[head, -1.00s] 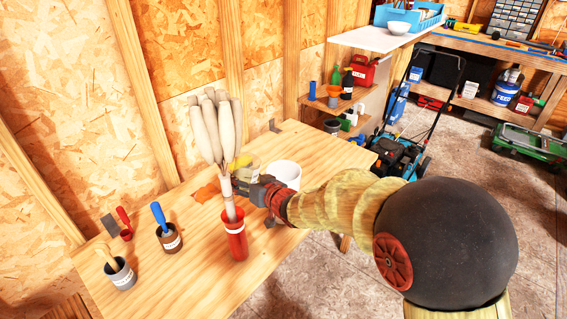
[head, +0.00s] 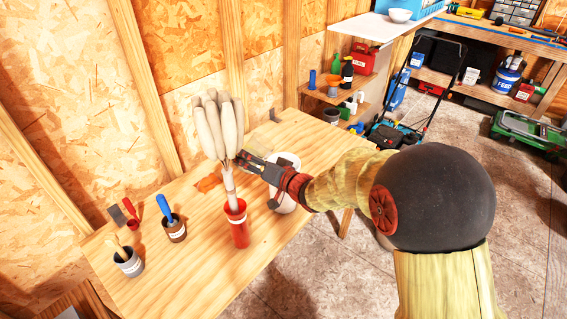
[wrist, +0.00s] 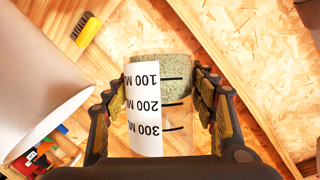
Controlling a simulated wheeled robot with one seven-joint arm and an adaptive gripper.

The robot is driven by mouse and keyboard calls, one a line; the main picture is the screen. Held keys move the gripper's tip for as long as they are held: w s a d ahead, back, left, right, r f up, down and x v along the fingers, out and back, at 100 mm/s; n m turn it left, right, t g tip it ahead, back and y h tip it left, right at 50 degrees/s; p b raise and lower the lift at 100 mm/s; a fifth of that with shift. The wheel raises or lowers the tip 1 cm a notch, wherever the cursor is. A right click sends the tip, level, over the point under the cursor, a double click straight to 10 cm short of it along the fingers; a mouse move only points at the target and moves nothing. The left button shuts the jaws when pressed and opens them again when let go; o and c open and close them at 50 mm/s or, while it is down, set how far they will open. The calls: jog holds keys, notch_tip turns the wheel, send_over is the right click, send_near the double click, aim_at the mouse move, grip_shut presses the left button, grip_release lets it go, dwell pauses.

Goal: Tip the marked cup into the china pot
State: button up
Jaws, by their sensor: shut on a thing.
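The marked cup (wrist: 176,105) is clear, with a white scale strip reading 100, 200 and 300. Pale green grains fill its 100 end, at the top of the wrist view. My gripper (wrist: 205,100) is shut on the cup's sides. In the head view, my gripper (head: 246,160) is raised above the table behind a pale bundle, which hides most of the cup. The white china pot (head: 287,163) stands on the table, partly covered by my wrist. Its side and rim (wrist: 45,75) fill the left of the wrist view, apart from the cup.
A red holder (head: 238,225) with the pale bundle (head: 217,125) stands in front of my gripper. Small pots with a blue-handled tool (head: 172,226) and a wooden-handled tool (head: 129,261) stand at left. A yellow brush (wrist: 86,30) lies beyond the pot.

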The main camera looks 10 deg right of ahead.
aim_at(258, 150)
jog(key=shift+d+m+t+b, duration=0.1)
jog(key=shift+m+t+b, duration=0.2)
jog(key=shift+m+b, duration=0.15)
jog(key=shift+r+m+t+y, duration=0.3)
jog(key=shift+r+m+y, duration=0.25)
jog(key=shift+m, duration=0.2)
dwell(0.7)
jog(key=shift+a+f+m+b, duration=0.2)
jog(key=shift+f+m+b, duration=0.5)
jog(key=shift+f+b, duration=1.15)
jog(key=shift+r+t, duration=0.3)
jog(key=shift+r, duration=0.2)
jog(key=shift+r+m+t+y+b, duration=0.3)
jog(key=shift+r+m+b, duration=0.1)
jog(key=shift+m, duration=0.4)
jog(key=shift+d+r, duration=0.15)
jog(key=shift+w+d+r+m+p, duration=0.1)
jog(key=shift+d+r+m+p, duration=0.1)
jog(key=shift+d+r+m, duration=0.3)
jog(key=shift+d+r+m+p, duration=0.2)
jog(key=shift+d+r+m, duration=0.1)
jog(key=shift+r, duration=0.4)
jog(key=shift+d+f+m+t, duration=0.2)
jog(key=shift+m+t, duration=0.5)
jog(key=shift+m, duration=0.3)
jog(key=shift+d+r+m+t, duration=0.3)
jog(key=shift+r+m+t, duration=0.15)
jog(key=shift+m, duration=0.45)
